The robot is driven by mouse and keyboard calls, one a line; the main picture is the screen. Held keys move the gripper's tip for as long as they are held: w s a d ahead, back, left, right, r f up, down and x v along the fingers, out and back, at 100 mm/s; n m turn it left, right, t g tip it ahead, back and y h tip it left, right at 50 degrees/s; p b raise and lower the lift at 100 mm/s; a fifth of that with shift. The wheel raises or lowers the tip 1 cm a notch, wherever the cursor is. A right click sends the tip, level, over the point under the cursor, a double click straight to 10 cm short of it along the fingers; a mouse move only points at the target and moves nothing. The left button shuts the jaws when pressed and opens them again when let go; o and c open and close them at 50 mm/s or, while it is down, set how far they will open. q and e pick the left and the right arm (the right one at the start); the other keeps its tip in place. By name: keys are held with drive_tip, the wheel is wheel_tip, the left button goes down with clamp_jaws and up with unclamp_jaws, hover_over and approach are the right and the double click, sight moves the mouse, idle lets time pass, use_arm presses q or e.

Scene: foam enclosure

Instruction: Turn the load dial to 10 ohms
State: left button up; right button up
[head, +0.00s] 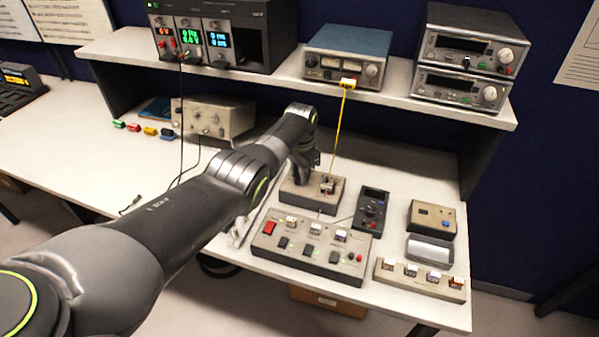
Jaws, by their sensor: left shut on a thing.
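My left arm comes in from the left, and its gripper (306,177) points down onto the top of a small grey-brown box (296,197) on the bench. The gripper is shut on the load dial on that box. The dial itself is hidden behind the gripper and wrist, so its pointer and scale markings cannot be read. A small metal terminal (328,184) with a yellow lead stands on the box just right of the gripper. My right gripper is not in view.
A yellow lead (341,130) runs up to a blue-topped meter (347,56) on the shelf. A switch panel (309,246) lies in front of the box. A handheld meter (371,209), a small box (433,217) and a tray (430,250) are to the right.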

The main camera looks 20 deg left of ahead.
sight(299, 176)
use_arm(q)
drive_tip(key=m, duration=0.4)
drive_tip(key=shift+m, duration=2.3)
drive_tip(key=shift+r, duration=0.1)
drive_tip(key=o, duration=1)
wheel_tip(299, 176, up, 5)
drive_tip(key=shift+p, duration=0.75)
wheel_tip(299, 176, up, 12)
drive_tip(key=b, duration=0.2)
drive_tip(key=shift+s+r+b, duration=0.15)
drive_tip(key=shift+s+b, duration=0.05)
drive_tip(key=shift+b, duration=0.1)
